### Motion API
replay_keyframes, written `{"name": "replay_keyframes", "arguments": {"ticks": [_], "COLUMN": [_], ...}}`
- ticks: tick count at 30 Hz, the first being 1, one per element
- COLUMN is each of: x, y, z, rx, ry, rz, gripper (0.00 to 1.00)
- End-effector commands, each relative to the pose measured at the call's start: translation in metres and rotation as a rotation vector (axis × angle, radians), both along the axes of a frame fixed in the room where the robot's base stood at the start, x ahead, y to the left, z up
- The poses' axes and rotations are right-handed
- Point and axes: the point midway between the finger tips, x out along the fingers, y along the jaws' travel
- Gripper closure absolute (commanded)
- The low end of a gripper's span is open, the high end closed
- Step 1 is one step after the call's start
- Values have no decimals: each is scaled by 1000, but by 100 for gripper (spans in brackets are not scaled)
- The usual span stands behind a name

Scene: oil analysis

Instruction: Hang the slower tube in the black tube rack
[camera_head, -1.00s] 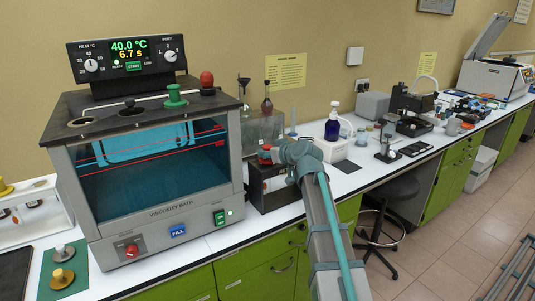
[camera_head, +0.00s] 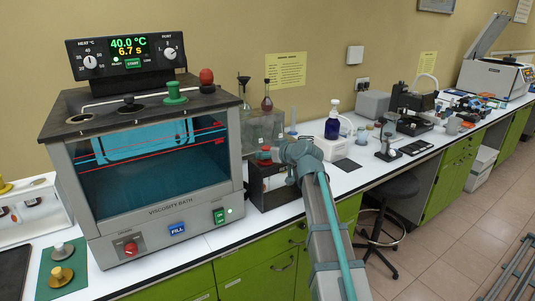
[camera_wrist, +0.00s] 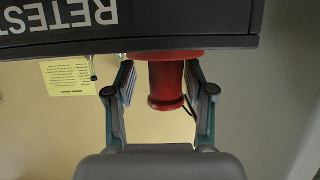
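The black tube rack (camera_head: 268,188) stands on the bench just right of the viscosity bath. In the wrist view the black rack (camera_wrist: 205,22), lettered RETEST, appears upside down along the top. A red tube top (camera_wrist: 166,85) stands out of it, its flange against the rack's edge. My gripper (camera_wrist: 160,85) has one finger on each side of this red top, with a visible gap at the left finger; the fingers look open. In the head view my gripper (camera_head: 276,156) is at the rack's top and partly covers it. The tube's glass below is not clear.
The viscosity bath (camera_head: 150,190) has a red top (camera_head: 206,78), a green top (camera_head: 175,92) and a black top (camera_head: 128,104) on its lid. Its display reads 40.0 °C and 6.7 s. Flasks stand behind the rack; a blue bottle (camera_head: 332,126) is to the right.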

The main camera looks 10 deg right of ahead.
Motion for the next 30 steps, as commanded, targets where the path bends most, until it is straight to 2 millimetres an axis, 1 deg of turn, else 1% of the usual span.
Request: {"name": "replay_keyframes", "arguments": {"ticks": [9, 14, 17, 24, 30], "x": [-1, -11, -24, -64, -90], "y": [0, -4, -9, -27, -38], "z": [0, 4, 9, 27, 39], "rx": [0, 0, 0, 0, 0], "ry": [1, 0, -1, -2, -1], "rz": [0, 0, -1, -2, -1], "gripper": [41, 41, 41, 41, 41]}}
